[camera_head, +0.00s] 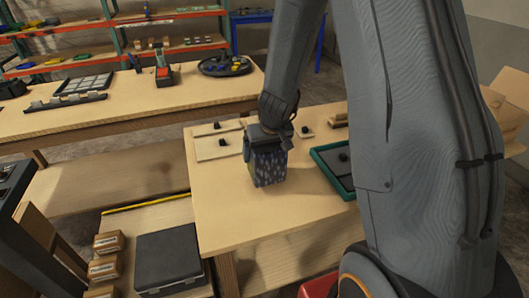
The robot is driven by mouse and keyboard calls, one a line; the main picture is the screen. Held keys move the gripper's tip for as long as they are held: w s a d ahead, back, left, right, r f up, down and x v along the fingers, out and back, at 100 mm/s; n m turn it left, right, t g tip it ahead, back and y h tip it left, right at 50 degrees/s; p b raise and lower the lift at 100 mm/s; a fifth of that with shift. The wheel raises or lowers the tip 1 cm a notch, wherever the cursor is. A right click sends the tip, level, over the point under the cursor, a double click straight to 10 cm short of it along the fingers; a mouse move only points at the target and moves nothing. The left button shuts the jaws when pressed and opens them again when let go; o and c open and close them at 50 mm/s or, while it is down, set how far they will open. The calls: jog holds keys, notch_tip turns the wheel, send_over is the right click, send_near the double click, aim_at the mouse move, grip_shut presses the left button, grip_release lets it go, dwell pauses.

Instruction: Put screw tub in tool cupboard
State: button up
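A box-like tub with a dark, speckled front (267,168) is at the near table's middle, probably the screw tub. My gripper (266,138) points down directly at the top of this tub. The fingers are small and dark there, so I cannot tell whether they are closed on it. I also cannot tell whether the tub rests on the table or hangs just above it. No tool cupboard can be made out for certain.
The near wooden table (225,215) also holds flat plates with black knobs (218,145) and a green-rimmed tray (325,160). A black case (168,258) and small cartons (105,267) lie at lower left. A long workbench (190,95) and shelves (165,14) stand behind.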

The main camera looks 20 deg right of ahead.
jog(key=shift+w+f+b, duration=0.1)
jog(key=shift+f+b, duration=1.4)
jog(key=shift+b, duration=0.05)
jog(key=shift+f, duration=0.1)
jog(key=o, duration=1.8)
jog(key=shift+f, duration=0.1)
jog(key=shift+c, duration=0.2)
jog(key=shift+o, duration=0.4)
